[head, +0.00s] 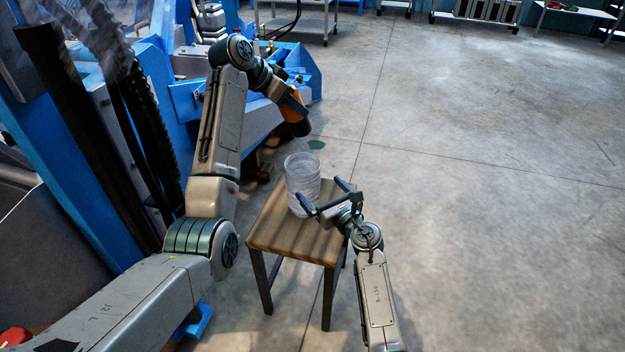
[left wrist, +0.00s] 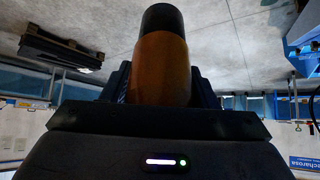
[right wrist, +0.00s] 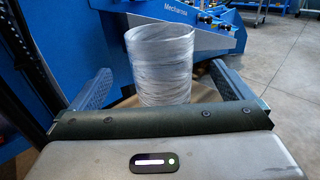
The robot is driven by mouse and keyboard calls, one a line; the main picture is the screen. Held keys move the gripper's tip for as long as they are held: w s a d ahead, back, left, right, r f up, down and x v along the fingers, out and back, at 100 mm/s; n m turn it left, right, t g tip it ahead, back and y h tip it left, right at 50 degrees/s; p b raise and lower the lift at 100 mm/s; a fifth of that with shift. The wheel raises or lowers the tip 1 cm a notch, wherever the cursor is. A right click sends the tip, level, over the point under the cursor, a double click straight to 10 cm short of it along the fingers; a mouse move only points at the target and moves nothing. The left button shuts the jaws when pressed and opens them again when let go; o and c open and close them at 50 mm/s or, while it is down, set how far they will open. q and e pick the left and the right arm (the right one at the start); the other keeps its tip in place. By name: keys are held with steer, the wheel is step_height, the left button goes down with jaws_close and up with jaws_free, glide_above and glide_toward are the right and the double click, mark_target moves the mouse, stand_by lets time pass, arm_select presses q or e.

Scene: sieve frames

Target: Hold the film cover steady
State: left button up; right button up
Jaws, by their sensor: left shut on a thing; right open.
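A stack of round frames wrapped in clear, wrinkled film, the film cover (head: 303,180), stands upright on a small wooden stool (head: 275,230). It also shows in the right wrist view (right wrist: 160,65), between and beyond the fingers. My right gripper (head: 324,194) is open at the stack's near right side; I cannot tell whether a finger touches the film. My left gripper (head: 289,104) is higher, behind the stack, shut on an orange-brown cylinder with a black end (left wrist: 162,70). In the head view this orange cylinder (head: 297,125) tilts downward above the floor, apart from the stack.
Blue machinery (head: 245,115) stands behind and left of the stool. A metal cart (head: 300,22) is at the back. The concrete floor on the right (head: 500,180) is clear. The stool top has bare room in front of the stack.

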glide_toward(295, 161)
steer(key=x, duration=0.5)
steer(key=shift+w+r, duration=0.1)
steer(key=shift+w, duration=0.05)
steer(key=shift+c, duration=0.4)
steer(key=c, duration=0.6)
steer(key=c, duration=0.8)
steer(key=shift+o, duration=0.2)
